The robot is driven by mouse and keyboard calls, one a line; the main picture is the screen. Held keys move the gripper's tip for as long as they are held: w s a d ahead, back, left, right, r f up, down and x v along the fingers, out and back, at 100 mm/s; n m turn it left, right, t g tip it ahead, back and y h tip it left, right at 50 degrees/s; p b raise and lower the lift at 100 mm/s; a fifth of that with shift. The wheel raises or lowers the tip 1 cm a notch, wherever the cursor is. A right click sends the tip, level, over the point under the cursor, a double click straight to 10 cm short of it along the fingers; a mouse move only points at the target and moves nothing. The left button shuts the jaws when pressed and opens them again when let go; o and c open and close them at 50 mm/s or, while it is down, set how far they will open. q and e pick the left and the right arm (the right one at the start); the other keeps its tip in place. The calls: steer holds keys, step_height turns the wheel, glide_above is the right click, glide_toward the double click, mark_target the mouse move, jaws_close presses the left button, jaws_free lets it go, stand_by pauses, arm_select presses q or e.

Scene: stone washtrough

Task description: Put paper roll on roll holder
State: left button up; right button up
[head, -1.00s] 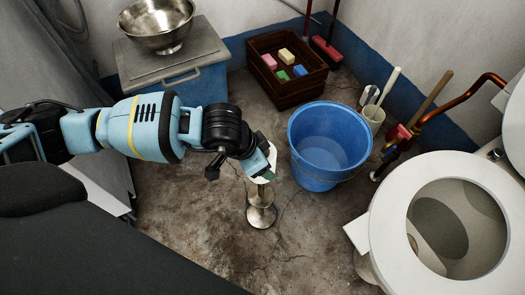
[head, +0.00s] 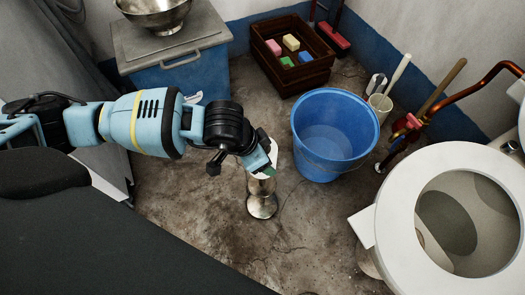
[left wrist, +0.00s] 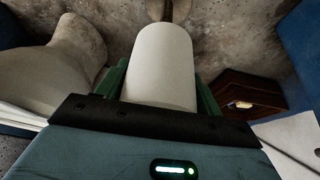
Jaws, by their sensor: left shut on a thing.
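My left gripper (head: 265,165) is shut on the white paper roll (left wrist: 160,65), with green fingers on both sides of it in the left wrist view. In the head view a little of the white roll (head: 275,152) shows beside the gripper. The metal roll holder (head: 262,206) stands on the floor, its round base and lower part visible just below the gripper. Its upper part is hidden by the gripper and roll, so I cannot tell whether they touch. Part of the holder (left wrist: 170,10) shows beyond the roll's far end in the left wrist view. My right gripper is not in view.
A blue bucket (head: 335,135) stands close to the right of the holder. A white toilet (head: 400,215) is further right. A wooden crate (head: 294,78) with sponges and a blue box (head: 182,78) bearing a metal bowl (head: 153,15) stand behind. Floor left of the holder is clear.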

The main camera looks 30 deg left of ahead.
arm_select(q)
steer(key=shift+f+b, duration=1)
steer(key=shift+f, duration=0.55)
steer(key=shift+f+b, duration=1.15)
steer(key=shift+f, duration=0.25)
steer(key=shift+f+b, duration=0.85)
steer(key=shift+f, duration=1.5)
steer(key=o, duration=1.1)
steer(key=shift+c, duration=0.2)
